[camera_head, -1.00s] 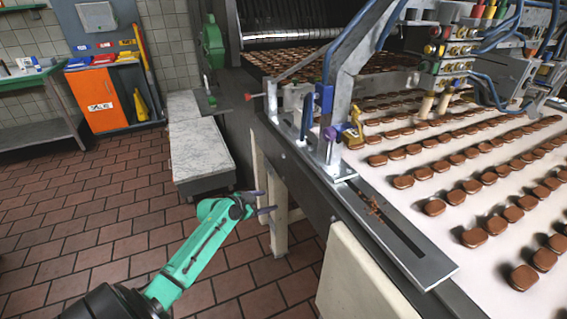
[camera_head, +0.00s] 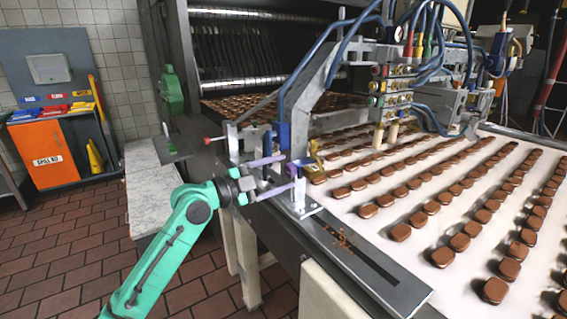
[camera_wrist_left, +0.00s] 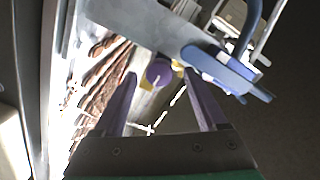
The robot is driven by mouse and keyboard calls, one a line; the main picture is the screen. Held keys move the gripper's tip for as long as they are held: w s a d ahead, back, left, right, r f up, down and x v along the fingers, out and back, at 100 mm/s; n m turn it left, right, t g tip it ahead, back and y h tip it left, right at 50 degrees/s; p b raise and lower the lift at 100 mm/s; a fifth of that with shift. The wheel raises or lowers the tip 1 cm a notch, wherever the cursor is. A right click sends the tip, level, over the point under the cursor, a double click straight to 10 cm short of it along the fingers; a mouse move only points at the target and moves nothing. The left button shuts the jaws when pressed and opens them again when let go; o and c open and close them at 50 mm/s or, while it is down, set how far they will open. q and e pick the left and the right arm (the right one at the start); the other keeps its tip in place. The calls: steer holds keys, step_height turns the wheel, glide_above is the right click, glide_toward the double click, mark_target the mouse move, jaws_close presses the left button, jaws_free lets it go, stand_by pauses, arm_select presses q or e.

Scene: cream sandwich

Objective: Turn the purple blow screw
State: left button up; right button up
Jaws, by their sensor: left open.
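The purple blow screw (camera_head: 292,169) is a small round knob on the metal bracket at the near edge of the conveyor. In the left wrist view its round purple end (camera_wrist_left: 158,72) shows between my fingertips, a little beyond them. My left gripper (camera_head: 288,173) has come in from the left with its two purple fingers spread, one on each side of the screw. The gripper also shows in the left wrist view (camera_wrist_left: 160,80), open and empty, with a gap on both sides of the knob. My right gripper is not in view.
The conveyor (camera_head: 400,270) carries rows of brown sandwiches. A red-tipped rod (camera_head: 208,140) sticks out on the left. The tiled floor (camera_head: 80,265) at left is clear.

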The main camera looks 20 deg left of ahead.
arm_select(q)
steer(key=shift+w+d, duration=0.45)
steer(key=shift+w, duration=0.05)
jaws_close()
